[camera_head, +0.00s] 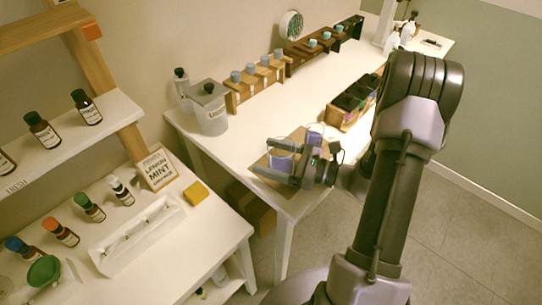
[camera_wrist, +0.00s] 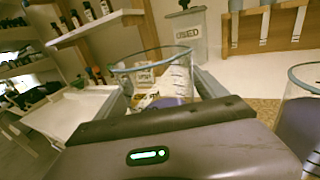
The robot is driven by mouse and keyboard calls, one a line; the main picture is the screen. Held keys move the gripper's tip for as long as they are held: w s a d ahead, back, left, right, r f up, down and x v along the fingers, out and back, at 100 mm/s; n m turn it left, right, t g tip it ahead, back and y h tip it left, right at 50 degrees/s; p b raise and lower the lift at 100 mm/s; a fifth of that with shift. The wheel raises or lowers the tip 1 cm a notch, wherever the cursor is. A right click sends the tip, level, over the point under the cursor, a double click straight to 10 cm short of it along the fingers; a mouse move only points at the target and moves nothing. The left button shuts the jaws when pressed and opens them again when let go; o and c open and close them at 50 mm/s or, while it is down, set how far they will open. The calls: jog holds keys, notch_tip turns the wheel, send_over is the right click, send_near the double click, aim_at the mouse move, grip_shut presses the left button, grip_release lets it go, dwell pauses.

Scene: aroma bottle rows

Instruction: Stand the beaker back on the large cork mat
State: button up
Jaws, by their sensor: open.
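The large cork mat (camera_head: 262,161) lies at the near end of the long white table; part of it also shows at the right of the wrist view (camera_wrist: 262,108). A clear beaker with a blue rim and purple liquid (camera_wrist: 165,78) stands upright between the fingers of my gripper (camera_head: 272,166). In the head view this beaker (camera_head: 284,146) is over the mat, its base hidden by my gripper. My fingers are open on either side of it; contact is unclear. A second beaker with purple liquid (camera_head: 315,134) stands close by on the right, also in the wrist view (camera_wrist: 300,125).
A grey "USED" canister (camera_head: 209,112) and a wooden rack of bottles (camera_head: 257,82) stand behind. A wooden box with dark compartments (camera_head: 354,102) is to the right. The left table holds a white tray (camera_head: 138,238), bottles and a yellow sponge (camera_head: 195,193). The long table's middle is clear.

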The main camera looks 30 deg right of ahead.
aim_at(293, 162)
jog(key=shift+r, duration=0.25)
jog(key=p+v, duration=0.3)
jog(key=v, duration=0.8)
jog(key=shift+d+p, duration=0.2)
jog(key=shift+p, duration=0.1)
jog(key=shift+s+d, duration=0.2)
jog(key=shift+s, duration=0.15)
jog(key=shift+f, duration=0.1)
